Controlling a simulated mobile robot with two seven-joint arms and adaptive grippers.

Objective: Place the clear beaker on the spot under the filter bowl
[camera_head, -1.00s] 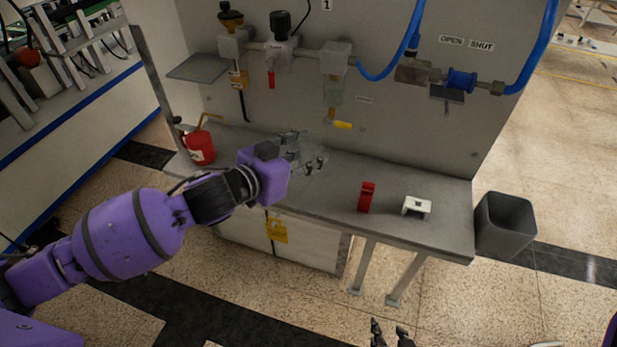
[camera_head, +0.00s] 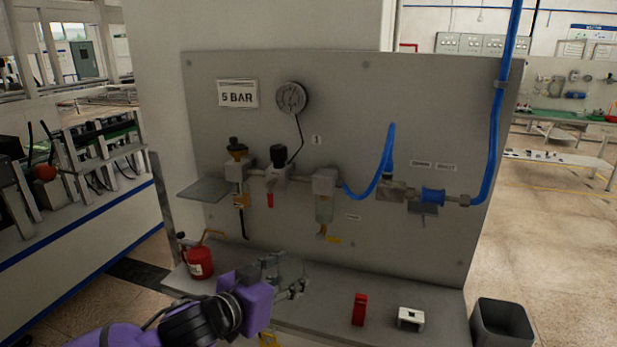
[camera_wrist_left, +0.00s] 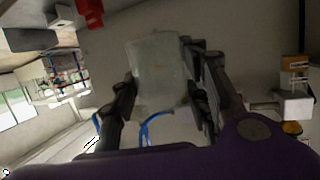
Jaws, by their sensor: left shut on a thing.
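The clear beaker (camera_wrist_left: 160,72) sits between the two dark fingers of my left gripper in the left wrist view. My left gripper (camera_head: 291,280) is shut on it low over the bench, near its left-middle part. In the head view the beaker is so transparent that I can barely make it out. The filter bowl (camera_head: 324,209) is a translucent cup under a grey block on the panel, with a yellow lever (camera_head: 333,239) below it. The gripper is lower and left of that bowl. The spot's marking cannot be made out. My right gripper is out of view.
The grey bench (camera_head: 400,290) carries a red can (camera_head: 200,262) at left, a red block (camera_head: 359,309) and a white bracket (camera_head: 411,318) at right. A grey shelf (camera_head: 205,190) and blue hose (camera_head: 493,130) are on the panel. A bin (camera_head: 500,322) stands right.

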